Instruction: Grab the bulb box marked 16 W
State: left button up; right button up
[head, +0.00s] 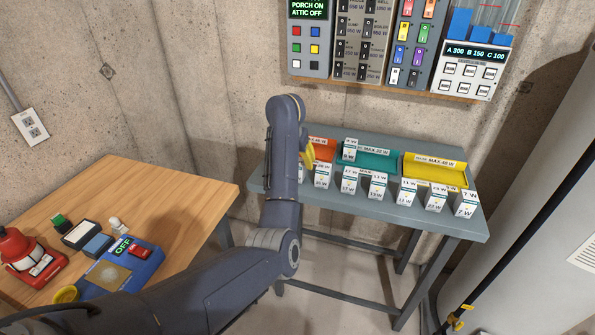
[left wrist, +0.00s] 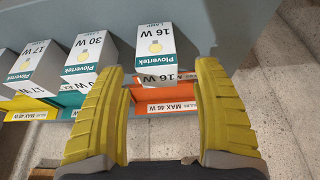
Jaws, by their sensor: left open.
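The bulb box marked 16 W (left wrist: 162,40) is white with a teal Plovertek band and a yellow bulb picture. It stands on the grey table, at the end of a row of similar boxes. In the head view my arm mostly hides it. My left gripper (left wrist: 162,68) has yellow fingers and is open and empty. In the left wrist view the 16 W box shows in the gap between its fingertips, seemingly just beyond them. In the head view the left gripper (head: 308,153) is over the table's left end, partly hidden by its arm. My right gripper is not in view.
The 30 W box (left wrist: 88,62) stands close beside the 16 W box, then the 17 W box (left wrist: 36,66). Orange (head: 322,147), teal (head: 378,160) and yellow (head: 432,173) trays lie behind the row. An 8 W box (head: 349,150) is at the teal tray. A wooden table (head: 160,195) is at left.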

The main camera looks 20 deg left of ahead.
pick_arm(q)
jog(key=shift+x, duration=2.9)
jog(key=shift+s+d, duration=0.1)
jog(key=c, duration=1.3)
